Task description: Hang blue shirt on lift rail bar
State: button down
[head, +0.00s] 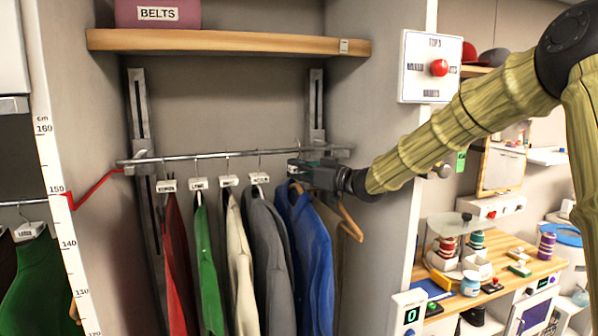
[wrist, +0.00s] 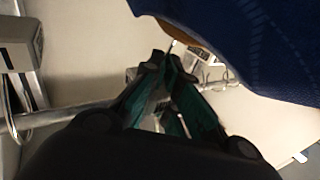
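The blue shirt (head: 308,255) hangs upright on a wooden hanger (head: 297,186) at the right of the row of clothes. In the wrist view its dark blue cloth (wrist: 250,40) fills the upper right. The lift rail bar (head: 220,156) runs level across the alcove; it also crosses the wrist view behind the fingers (wrist: 65,115). My gripper (head: 298,167) reaches in from the right at bar height, just above the shirt's collar. Its fingertips (wrist: 162,64) are close together at the top of the hanger.
Red (head: 177,260), green (head: 206,270), cream (head: 240,270) and grey (head: 266,255) garments hang close on the left. An empty-looking wooden hanger (head: 350,222) and a beige garment are at the right. A shelf (head: 230,42) is above; a control box (head: 430,66) is on the right wall.

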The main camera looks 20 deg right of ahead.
aim_at(293, 183)
jog(key=shift+w, duration=1.05)
jog(key=shift+w+f, duration=0.3)
jog(key=shift+f, duration=0.25)
jog(key=shift+w+f, duration=0.25)
jog(key=shift+f, duration=0.25)
jog(key=c, duration=1.6)
grip_release()
jog(key=shift+a, duration=0.1)
jog(key=shift+o, duration=0.2)
jog(key=shift+f, duration=0.1)
jog(key=shift+s, duration=0.1)
